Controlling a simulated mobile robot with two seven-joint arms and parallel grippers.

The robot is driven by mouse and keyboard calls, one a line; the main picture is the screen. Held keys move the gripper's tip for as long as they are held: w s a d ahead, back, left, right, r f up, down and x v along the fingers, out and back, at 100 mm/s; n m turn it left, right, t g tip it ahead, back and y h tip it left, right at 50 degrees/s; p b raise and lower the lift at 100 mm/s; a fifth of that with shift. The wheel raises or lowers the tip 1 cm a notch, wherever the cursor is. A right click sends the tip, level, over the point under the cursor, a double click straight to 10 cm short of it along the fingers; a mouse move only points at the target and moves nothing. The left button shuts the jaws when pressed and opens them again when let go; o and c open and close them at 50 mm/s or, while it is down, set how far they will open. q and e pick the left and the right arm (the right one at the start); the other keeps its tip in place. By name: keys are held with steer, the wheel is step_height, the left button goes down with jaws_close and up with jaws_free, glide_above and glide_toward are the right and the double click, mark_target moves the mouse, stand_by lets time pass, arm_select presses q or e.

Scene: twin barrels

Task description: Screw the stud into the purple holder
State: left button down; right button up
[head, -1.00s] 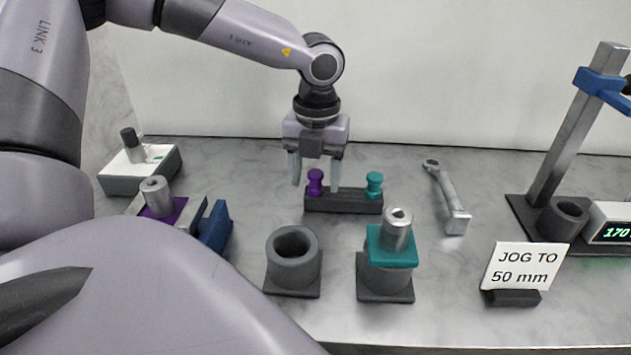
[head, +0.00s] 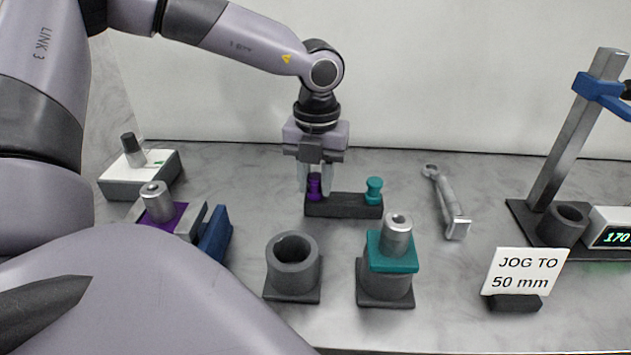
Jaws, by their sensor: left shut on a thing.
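A purple stud (head: 314,188) stands at the left end of a dark rack (head: 345,206). My left gripper (head: 315,185) points straight down with its pale fingers shut on this stud, which still sits at the rack; the fingers partly hide it. A teal stud (head: 374,189) stands at the rack's right end. The purple holder (head: 160,216), a purple plate with a metal barrel (head: 157,202) standing up from it, sits in a grey and blue vise (head: 214,234) at the left. My foreground arm partly hides the vise. My right gripper is not in view.
A teal plate (head: 393,253) with a metal barrel rests on a grey stand at front centre, beside an empty grey cup (head: 293,263). A wrench (head: 447,203), a "JOG TO 50 mm" sign (head: 525,271) and a gauge stand (head: 575,145) are to the right. A white box (head: 140,175) stands back left.

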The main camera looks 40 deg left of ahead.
mark_target(316, 177)
arm_select(q)
step_height(316, 177, up, 20)
steer(key=p, duration=0.1)
steer(key=shift+f, duration=0.15)
stand_by(0.5)
